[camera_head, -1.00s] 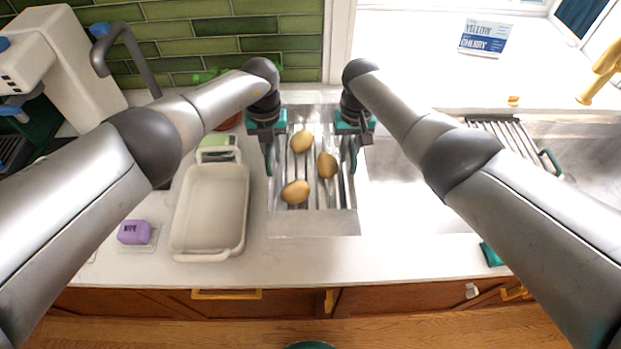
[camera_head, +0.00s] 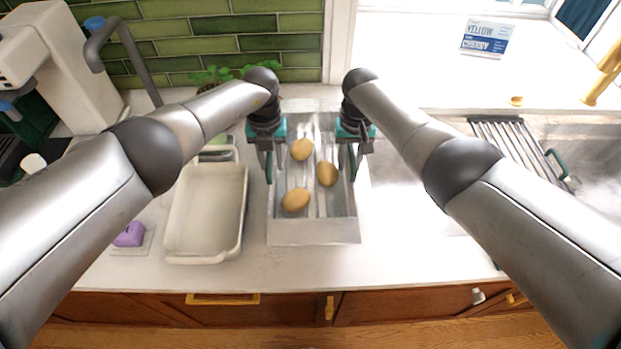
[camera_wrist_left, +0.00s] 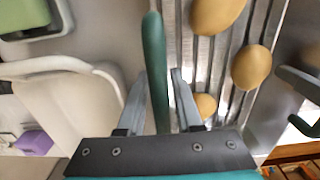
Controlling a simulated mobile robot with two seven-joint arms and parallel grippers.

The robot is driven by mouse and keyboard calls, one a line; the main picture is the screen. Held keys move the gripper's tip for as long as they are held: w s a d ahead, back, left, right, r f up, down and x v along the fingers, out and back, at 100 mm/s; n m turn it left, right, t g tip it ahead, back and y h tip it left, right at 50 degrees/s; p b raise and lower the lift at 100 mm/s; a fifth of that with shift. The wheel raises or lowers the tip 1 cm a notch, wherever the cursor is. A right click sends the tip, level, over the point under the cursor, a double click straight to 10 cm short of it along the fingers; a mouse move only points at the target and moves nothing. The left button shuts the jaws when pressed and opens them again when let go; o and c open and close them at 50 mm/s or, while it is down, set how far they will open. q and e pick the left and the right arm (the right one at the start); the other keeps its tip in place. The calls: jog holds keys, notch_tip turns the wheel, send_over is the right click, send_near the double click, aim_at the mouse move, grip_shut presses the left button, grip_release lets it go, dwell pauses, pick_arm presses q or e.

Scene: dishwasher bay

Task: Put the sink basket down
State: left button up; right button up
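The metal sink basket (camera_head: 313,232) is at the middle of the counter in the head view, left of the bright sink area. It holds three potatoes (camera_head: 327,173) on its slatted floor. My left gripper (camera_head: 267,150) is shut on the basket's left teal handle. In the left wrist view the left gripper's fingers (camera_wrist_left: 157,85) lie on both sides of this handle (camera_wrist_left: 154,50). My right gripper (camera_head: 356,150) is at the right teal handle and appears closed on it. The basket looks level; whether its underside touches the surface cannot be told.
A cream baking dish (camera_head: 205,255) stands close left of the basket, with a green item (camera_head: 215,141) behind it. A purple item (camera_head: 129,234) lies further left. A slatted rack (camera_head: 515,145) is over the sink at right. A plant (camera_head: 215,74) stands by the tiled wall.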

pick_arm(q)
jog(key=shift+o, duration=0.8)
pick_arm(e)
jog(key=shift+o, duration=0.8)
pick_arm(q)
jog(key=shift+r, duration=0.1)
notch_tip(320, 180, up, 12)
jog(key=shift+f, duration=0.1)
pick_arm(e)
jog(key=shift+r, duration=0.1)
notch_tip(320, 180, up, 12)
jog(key=shift+f, duration=0.1)
jog(key=shift+s, duration=0.1)
